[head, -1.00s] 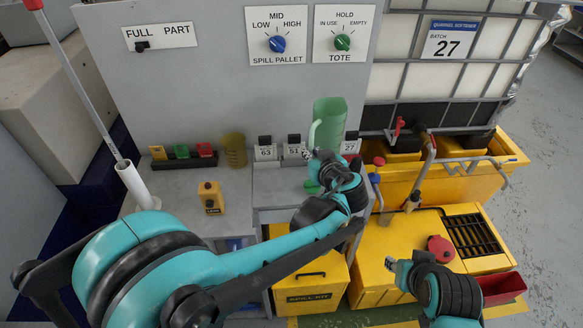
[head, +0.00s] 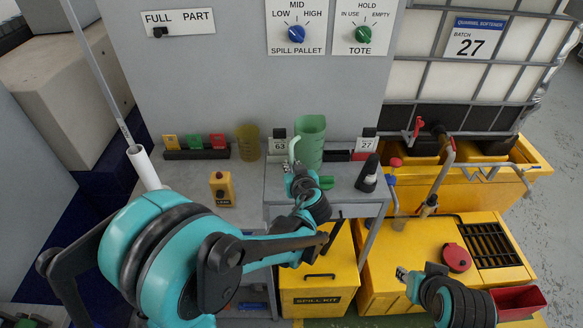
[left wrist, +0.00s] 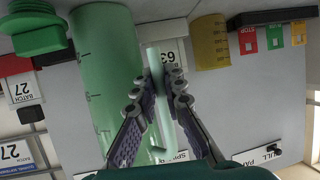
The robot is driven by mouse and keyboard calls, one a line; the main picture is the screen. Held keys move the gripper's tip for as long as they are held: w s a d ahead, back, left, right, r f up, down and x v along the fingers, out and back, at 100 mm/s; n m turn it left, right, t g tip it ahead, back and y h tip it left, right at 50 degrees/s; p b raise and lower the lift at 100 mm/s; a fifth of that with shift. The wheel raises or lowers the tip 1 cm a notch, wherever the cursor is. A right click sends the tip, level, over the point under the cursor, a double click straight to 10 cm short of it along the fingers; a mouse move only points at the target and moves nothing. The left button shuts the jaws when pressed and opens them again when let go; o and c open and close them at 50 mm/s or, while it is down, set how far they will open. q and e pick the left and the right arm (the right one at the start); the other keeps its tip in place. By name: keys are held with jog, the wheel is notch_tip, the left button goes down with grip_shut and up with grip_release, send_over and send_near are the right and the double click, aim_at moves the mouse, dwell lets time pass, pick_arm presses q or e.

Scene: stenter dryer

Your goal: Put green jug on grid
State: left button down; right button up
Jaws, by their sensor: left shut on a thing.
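The green jug (head: 312,143) is translucent and upright, in front of the back panel at the grey bench. My left gripper (head: 297,180) is shut on its handle. In the left wrist view the fingers close around the pale green handle (left wrist: 155,75), beside the jug body (left wrist: 108,75). I cannot tell whether the jug's base touches the bench. A black grid (head: 492,243) is set in the yellow unit at the right, well away from the jug. My right gripper (head: 403,274) is low in front of the yellow unit; its jaw opening is unclear.
A yellow-brown cup (head: 248,142) stands left of the jug. A black-and-white bottle (head: 368,174) and a green cap (head: 325,182) are to its right. The yellow spill kit box (head: 318,280) is below.

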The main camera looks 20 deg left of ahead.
pick_arm(q)
jog(key=c, duration=2)
grip_release()
jog(key=shift+f, duration=0.15)
jog(key=o, duration=0.4)
jog(key=shift+r, duration=0.2)
